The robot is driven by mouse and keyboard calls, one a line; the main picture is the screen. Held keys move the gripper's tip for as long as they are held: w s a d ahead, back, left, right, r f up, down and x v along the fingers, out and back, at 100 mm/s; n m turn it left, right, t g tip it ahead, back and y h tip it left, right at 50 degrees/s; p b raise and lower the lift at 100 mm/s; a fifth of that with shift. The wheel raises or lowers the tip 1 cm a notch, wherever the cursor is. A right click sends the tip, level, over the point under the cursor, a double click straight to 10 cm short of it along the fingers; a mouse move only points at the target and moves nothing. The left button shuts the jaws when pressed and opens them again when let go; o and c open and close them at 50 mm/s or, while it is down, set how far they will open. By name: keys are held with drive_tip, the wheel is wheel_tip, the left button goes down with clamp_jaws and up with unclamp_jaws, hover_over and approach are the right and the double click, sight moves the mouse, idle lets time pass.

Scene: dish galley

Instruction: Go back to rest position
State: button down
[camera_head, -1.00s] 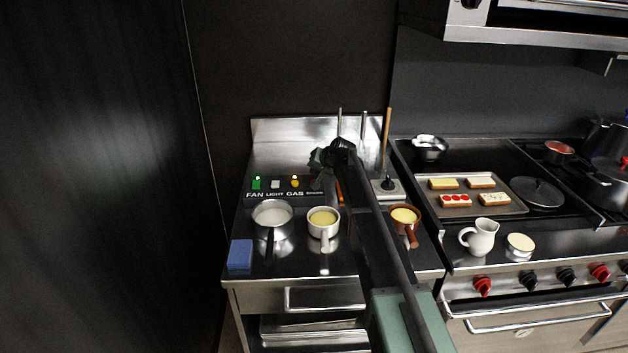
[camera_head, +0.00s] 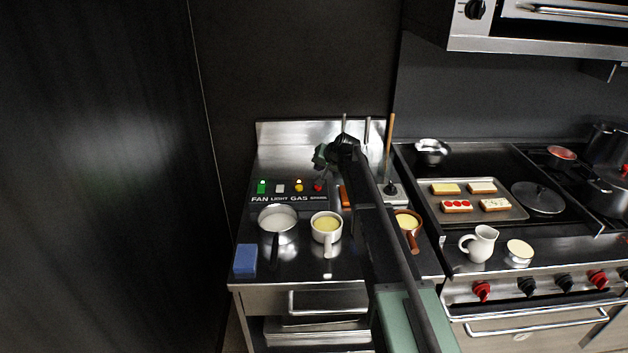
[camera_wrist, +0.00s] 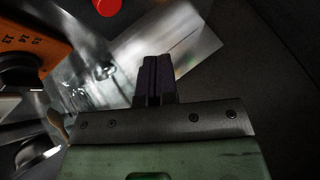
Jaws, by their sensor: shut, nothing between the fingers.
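My gripper (camera_head: 322,173) hangs at the end of my arm above the back of the left steel counter, close to the button panel (camera_head: 262,200). In the wrist view its two dark fingers (camera_wrist: 155,80) are together with nothing between them. The panel carries a green FAN button (camera_head: 262,187), a pale LIGHT button (camera_head: 280,188), a yellow GAS button (camera_head: 298,187) and a red button (camera_head: 318,187). A red button also shows at the top of the wrist view (camera_wrist: 107,5), apart from the fingers. My arm hides part of the counter.
A pan (camera_head: 278,217), a white pot (camera_head: 326,226), a brown pot (camera_head: 407,222) and a blue block (camera_head: 245,259) stand on the left counter. A tray of toasts (camera_head: 480,214), a white jug (camera_head: 480,243) and a lidded pan (camera_head: 538,198) are on the right. Upright handles (camera_head: 389,140) stand behind my arm.

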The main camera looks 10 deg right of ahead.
drive_tip(key=s+f+g, duration=0.1)
drive_tip(key=s, duration=0.4)
drive_tip(key=s+f+n+g, duration=0.1)
drive_tip(key=s, duration=0.5)
drive_tip(key=s+f+g+h, duration=0.1)
drive_tip(key=s, duration=0.4)
drive_tip(key=shift+s+f+n+g, duration=0.25)
drive_tip(key=shift+s+n+g, duration=0.05)
drive_tip(key=shift+s+g, duration=0.1)
drive_tip(key=s+f+n+g+h, duration=0.1)
drive_tip(key=s+g+h, duration=0.2)
drive_tip(key=s, duration=2.7)
drive_tip(key=shift+s+a+f+n+g, duration=0.2)
drive_tip(key=shift+s+f+n+g, duration=0.1)
drive_tip(key=shift+g, duration=0.2)
